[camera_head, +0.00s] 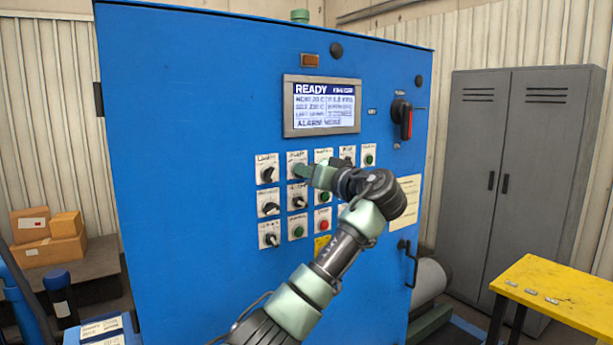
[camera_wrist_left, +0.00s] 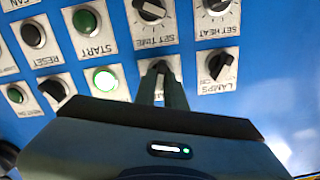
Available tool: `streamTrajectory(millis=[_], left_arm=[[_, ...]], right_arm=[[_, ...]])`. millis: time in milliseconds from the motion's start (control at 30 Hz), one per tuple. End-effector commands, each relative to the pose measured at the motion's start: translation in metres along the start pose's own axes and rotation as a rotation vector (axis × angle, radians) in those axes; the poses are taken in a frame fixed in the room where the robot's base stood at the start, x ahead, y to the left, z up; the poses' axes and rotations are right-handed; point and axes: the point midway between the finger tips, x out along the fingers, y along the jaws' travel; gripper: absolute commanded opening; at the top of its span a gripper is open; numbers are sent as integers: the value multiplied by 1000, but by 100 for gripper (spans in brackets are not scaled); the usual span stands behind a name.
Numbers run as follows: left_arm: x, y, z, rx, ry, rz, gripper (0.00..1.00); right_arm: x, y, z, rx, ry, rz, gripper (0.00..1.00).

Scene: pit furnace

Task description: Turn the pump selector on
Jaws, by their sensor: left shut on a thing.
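The pump selector (camera_wrist_left: 160,68) is a small dark knob on a pale plate in the panel's top row, beside the LAMPS knob (camera_wrist_left: 220,66). Its label is hidden, and its exact angle is hard to tell behind the fingers. In the wrist view, which is upside down, the left gripper's two fingers (camera_wrist_left: 163,88) are close together on the knob. My right gripper is not in view.
A green lit button (camera_wrist_left: 105,80) and the START button (camera_wrist_left: 86,22) sit close beside the fingers. A red-handled switch (camera_head: 405,120) is to the right of the display (camera_head: 322,106), which reads READY. A grey locker (camera_head: 515,170) and a yellow table (camera_head: 560,290) stand at the right.

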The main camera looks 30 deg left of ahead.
Motion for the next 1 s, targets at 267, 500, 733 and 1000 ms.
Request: streamTrajectory(millis=[267, 500, 733, 1000], left_arm=[[-1, 0, -2, 148, 4, 1, 0], [0, 0, -2, 206, 5, 1, 0], [0, 0, -3, 219, 6, 1, 0], [-1, 0, -3, 218, 8, 1, 19]], right_arm=[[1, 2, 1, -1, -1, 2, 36], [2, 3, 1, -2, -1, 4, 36], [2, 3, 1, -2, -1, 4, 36], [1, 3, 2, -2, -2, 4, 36]])
